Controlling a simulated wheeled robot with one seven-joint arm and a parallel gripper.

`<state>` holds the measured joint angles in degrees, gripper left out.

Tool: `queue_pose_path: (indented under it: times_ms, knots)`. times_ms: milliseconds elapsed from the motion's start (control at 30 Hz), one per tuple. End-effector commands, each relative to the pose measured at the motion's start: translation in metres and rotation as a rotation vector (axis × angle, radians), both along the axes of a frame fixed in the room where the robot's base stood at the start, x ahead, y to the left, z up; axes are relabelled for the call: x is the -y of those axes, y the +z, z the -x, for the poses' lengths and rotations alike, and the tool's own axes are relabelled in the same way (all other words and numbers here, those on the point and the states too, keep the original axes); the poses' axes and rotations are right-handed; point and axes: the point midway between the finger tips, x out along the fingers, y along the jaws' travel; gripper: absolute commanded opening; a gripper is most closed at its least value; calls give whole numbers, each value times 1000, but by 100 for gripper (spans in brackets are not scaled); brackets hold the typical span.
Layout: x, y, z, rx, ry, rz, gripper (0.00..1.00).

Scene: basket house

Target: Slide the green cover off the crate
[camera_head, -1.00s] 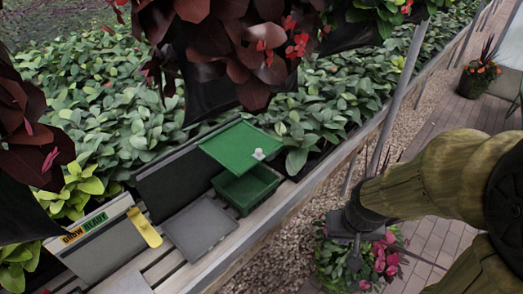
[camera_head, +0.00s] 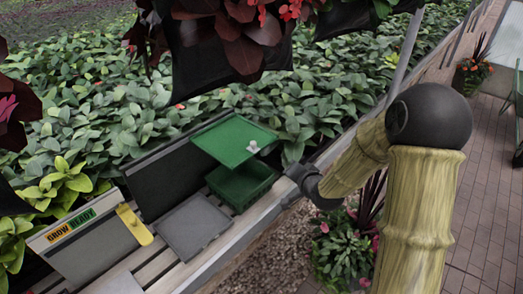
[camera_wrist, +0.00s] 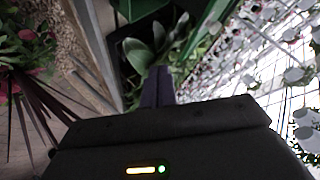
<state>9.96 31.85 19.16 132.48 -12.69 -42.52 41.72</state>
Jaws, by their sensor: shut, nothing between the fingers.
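The green cover (camera_head: 232,141), a flat panel with a pale knob (camera_head: 253,147), lies over the back part of the green crate (camera_head: 240,187). The crate's front part shows below the cover. My gripper (camera_head: 289,187) is just right of the crate, apart from the cover and small in the head view. In the wrist view its dark fingers (camera_wrist: 157,86) are together with nothing between them. A green edge (camera_wrist: 142,8) shows at the top of the wrist view; I cannot tell whether it is cover or crate.
A grey flat panel (camera_head: 194,226) lies left of the crate on the slatted bench (camera_head: 160,258). A box labelled GROW READY (camera_head: 85,240) with a yellow tool (camera_head: 134,225) stands further left. Leafy plants (camera_head: 110,115) fill the bed behind. Flowers (camera_head: 343,240) stand below right.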

Motion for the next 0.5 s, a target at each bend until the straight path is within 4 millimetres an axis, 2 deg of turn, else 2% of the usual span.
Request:
queue_pose_path:
  times_ms: [33, 200, 333, 500]
  knots:
    - [-8, -10, -11, 35, -16, -92, 0]
    - [-30, -8, -41, 170, -62, -439, 0]
    - [-34, -1, -51, 240, -84, -639, 0]
    - [-35, 6, -55, 275, -92, -732, 0]
